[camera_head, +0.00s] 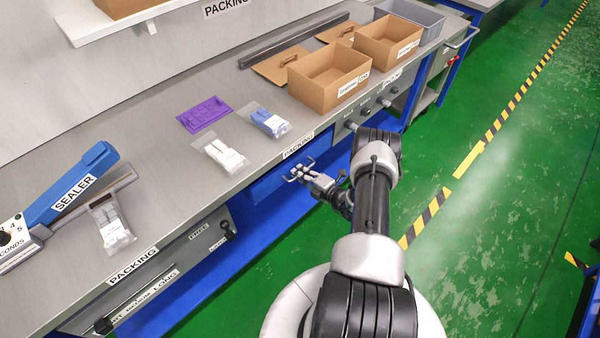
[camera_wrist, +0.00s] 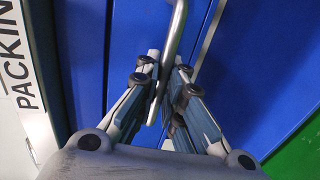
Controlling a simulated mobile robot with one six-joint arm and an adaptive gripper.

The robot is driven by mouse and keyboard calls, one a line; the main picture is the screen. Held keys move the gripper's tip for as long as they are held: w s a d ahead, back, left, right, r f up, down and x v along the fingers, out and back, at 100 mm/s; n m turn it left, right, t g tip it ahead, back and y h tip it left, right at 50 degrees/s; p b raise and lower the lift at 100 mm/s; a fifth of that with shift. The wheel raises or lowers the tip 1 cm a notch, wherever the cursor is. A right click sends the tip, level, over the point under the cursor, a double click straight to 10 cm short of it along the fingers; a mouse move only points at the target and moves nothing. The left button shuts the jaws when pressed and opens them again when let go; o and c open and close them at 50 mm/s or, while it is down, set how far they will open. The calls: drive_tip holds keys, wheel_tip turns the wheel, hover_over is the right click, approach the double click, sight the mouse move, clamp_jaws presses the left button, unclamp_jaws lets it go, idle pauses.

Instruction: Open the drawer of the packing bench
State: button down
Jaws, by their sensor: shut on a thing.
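The packing bench (camera_head: 150,170) runs diagonally across the head view. Its blue drawer (camera_head: 268,187) sits under the front edge, below a PACKING label. The drawer's blue front (camera_wrist: 135,30) also fills much of the wrist view. A bent metal handle (camera_wrist: 175,35) stands out from it. My gripper (camera_head: 306,174) is at the drawer front. In the wrist view my gripper (camera_wrist: 165,72) has its two fingers on either side of the handle bar, shut on it. No gap above the drawer front is clear, and I cannot tell whether it is pulled out.
On the bench top are a blue-armed sealer (camera_head: 70,185), a purple mat (camera_head: 204,114), bagged items (camera_head: 268,121) and open cardboard boxes (camera_head: 328,78). The green floor (camera_head: 480,240) beside my base is clear up to a yellow-black stripe.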

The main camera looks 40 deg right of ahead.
drive_tip(key=f+v, duration=0.2)
drive_tip(key=v, duration=0.8)
drive_tip(key=s+f+b+v, duration=0.1)
drive_tip(key=f+v, duration=0.1)
drive_tip(key=v, duration=0.9)
drive_tip(key=c, duration=2)
unclamp_jaws()
drive_tip(key=shift+f, duration=0.1)
drive_tip(key=a+v, duration=0.1)
drive_tip(key=v, duration=1.1)
drive_tip(key=shift+d, duration=0.35)
